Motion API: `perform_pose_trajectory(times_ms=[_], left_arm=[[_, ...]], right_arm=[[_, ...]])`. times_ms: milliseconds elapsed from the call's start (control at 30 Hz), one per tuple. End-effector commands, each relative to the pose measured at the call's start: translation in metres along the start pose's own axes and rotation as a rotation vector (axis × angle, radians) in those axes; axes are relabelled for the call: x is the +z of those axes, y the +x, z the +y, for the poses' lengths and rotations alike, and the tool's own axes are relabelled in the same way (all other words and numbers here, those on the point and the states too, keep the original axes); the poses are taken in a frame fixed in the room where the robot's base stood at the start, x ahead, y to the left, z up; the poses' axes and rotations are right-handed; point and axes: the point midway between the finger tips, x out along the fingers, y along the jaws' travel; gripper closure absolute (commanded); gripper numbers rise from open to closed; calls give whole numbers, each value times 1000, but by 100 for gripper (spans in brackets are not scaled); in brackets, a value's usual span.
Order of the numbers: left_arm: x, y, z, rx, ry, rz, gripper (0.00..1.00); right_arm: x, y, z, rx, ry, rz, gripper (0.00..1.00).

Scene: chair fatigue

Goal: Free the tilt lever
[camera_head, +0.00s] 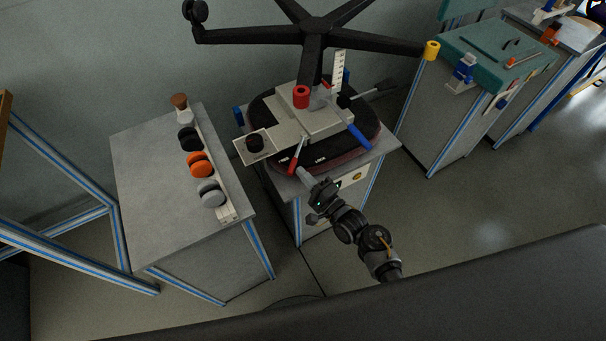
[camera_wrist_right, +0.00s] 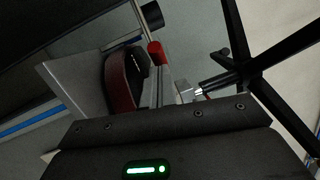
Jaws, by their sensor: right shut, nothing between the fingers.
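An upturned office chair has its dark seat (camera_head: 372,129) on a stand, with a pale tilt mechanism (camera_head: 318,125) on top. A red-handled lever (camera_head: 293,163) points toward me, and a blue-handled lever (camera_head: 359,136) is to its right. A black-ended lever (camera_head: 385,86) sticks out at the back right. I cannot tell which is the tilt lever. My right gripper (camera_head: 301,173) is shut and empty, its tip close to the red handle; contact is unclear. The wrist view shows a red part (camera_wrist_right: 156,54) and the seat edge (camera_wrist_right: 117,90). My left gripper is out of view.
The black five-arm chair base (camera_head: 315,28) spreads above the mechanism. A grey cabinet (camera_head: 165,160) at left bears a row of casters (camera_head: 200,163). A green-topped bench (camera_head: 500,50) stands at right. Open floor (camera_head: 480,200) lies right of the stand.

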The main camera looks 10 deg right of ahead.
Motion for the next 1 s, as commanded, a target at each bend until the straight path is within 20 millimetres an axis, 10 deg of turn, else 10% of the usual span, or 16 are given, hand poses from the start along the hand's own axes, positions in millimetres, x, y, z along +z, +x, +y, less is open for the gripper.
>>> perform_pose_trajectory(times_ms=[467,667,1000], left_arm=[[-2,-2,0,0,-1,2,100],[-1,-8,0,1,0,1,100],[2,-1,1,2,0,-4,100]], right_arm=[[4,-1,-1,-1,8,-18,100],[-22,-29,-1,0,4,-8,100],[-8,-99,4,-1,4,-10,100]])
